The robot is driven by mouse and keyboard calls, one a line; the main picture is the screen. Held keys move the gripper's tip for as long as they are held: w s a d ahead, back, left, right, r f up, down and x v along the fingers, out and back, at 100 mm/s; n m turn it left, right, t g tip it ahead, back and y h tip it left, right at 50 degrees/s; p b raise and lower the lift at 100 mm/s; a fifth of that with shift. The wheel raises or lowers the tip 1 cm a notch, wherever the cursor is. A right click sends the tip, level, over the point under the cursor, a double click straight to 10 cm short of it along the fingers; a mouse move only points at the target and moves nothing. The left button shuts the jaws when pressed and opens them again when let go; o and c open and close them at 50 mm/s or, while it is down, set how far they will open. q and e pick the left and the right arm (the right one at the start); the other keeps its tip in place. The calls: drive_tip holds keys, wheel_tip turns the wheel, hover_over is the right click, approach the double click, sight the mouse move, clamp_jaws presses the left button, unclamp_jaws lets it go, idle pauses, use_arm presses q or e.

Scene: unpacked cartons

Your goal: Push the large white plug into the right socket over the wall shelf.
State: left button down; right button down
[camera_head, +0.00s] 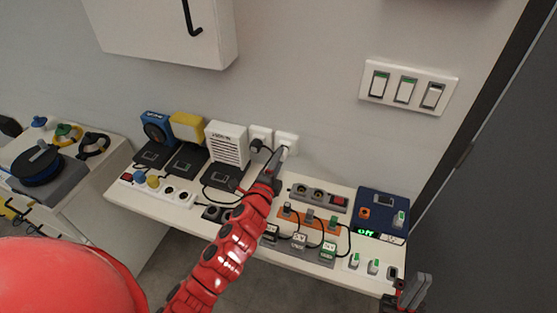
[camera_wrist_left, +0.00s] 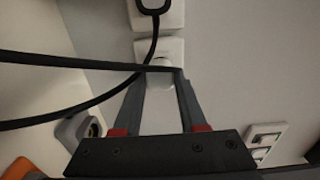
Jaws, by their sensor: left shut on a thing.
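The right socket (camera_head: 287,139) is a white plate on the wall above the wall shelf (camera_head: 150,196). It also shows in the left wrist view (camera_wrist_left: 176,47). My left gripper (camera_head: 279,155) has its fingertips at this socket. In the left wrist view, the left gripper (camera_wrist_left: 164,76) is shut on the large white plug (camera_wrist_left: 161,62), a pale round shape at the socket face. The fingers and a black cable partly hide it, so I cannot tell how deep it sits. My right gripper (camera_head: 413,288) is open and empty by the shelf's front right corner.
The left socket (camera_head: 262,132) beside it holds a black plug (camera_head: 256,145). Chargers, power strips and a blue box (camera_head: 382,210) crowd the shelf. A switch panel (camera_head: 408,87) is on the wall to the right. A black cable (camera_wrist_left: 60,60) crosses before my left fingers.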

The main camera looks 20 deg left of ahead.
use_arm(q)
drive_tip(key=shift+w, duration=0.25)
idle(0.5)
drive_tip(key=shift+c, duration=1.9)
unclamp_jaws()
drive_tip(key=shift+s, duration=0.1)
drive_tip(key=s+b, duration=0.1)
drive_tip(key=s, duration=1.6)
drive_tip(key=shift+s+a, duration=0.15)
drive_tip(key=shift+a, duration=0.1)
